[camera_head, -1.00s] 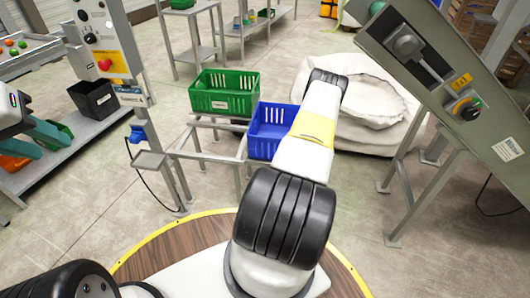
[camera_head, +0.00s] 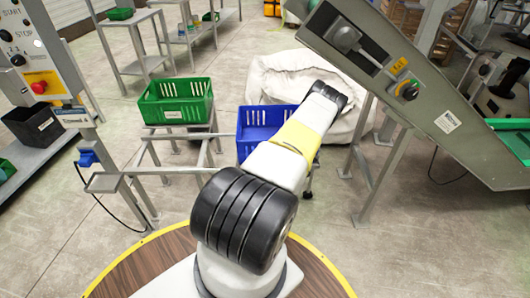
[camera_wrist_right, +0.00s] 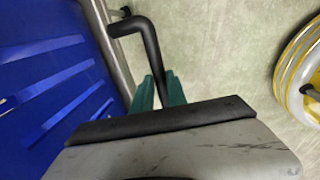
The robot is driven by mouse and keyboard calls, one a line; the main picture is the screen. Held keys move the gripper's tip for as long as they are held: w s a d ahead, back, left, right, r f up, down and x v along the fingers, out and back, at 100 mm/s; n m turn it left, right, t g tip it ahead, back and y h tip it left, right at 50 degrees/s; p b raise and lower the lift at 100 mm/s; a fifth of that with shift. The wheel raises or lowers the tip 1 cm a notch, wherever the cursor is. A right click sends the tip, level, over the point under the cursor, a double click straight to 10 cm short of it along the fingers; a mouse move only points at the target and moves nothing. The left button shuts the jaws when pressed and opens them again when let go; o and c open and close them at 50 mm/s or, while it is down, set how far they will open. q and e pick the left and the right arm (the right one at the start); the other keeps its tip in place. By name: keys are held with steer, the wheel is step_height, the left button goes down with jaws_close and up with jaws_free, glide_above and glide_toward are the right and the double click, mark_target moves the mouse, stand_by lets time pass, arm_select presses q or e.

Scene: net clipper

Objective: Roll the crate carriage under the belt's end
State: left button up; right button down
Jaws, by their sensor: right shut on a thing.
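The blue crate (camera_head: 256,127) stands on a carriage, mostly hidden behind my right arm; a dark caster (camera_head: 308,188) shows below it. In the right wrist view, the blue crate (camera_wrist_right: 45,75) lies left of a grey rail (camera_wrist_right: 105,45) and a black bent handle (camera_wrist_right: 148,45). My right gripper (camera_wrist_right: 160,92) has its green fingers closed around the handle's lower part. The grey sloping belt housing (camera_head: 440,110) is at the right, and its upper end (camera_head: 318,30) lies right of and beyond the blue crate. My left gripper is out of view.
A green crate (camera_head: 175,103) sits on a grey stand left of the blue crate. A white bulk bag (camera_head: 285,85) stands behind, near the belt's legs (camera_head: 383,165). A control post (camera_head: 60,85) stands at left. The floor between the stand and belt legs is partly clear.

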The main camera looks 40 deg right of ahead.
steer(key=shift+s+d, duration=0.2)
steer(key=shift+s, duration=0.1)
steer(key=c, duration=1.3)
jaws_free()
steer(key=shift+w, duration=0.1)
steer(key=shift+r, duration=0.3)
steer(key=r, duration=0.4)
steer(key=s+a+r, duration=0.1)
steer(key=r, duration=0.2)
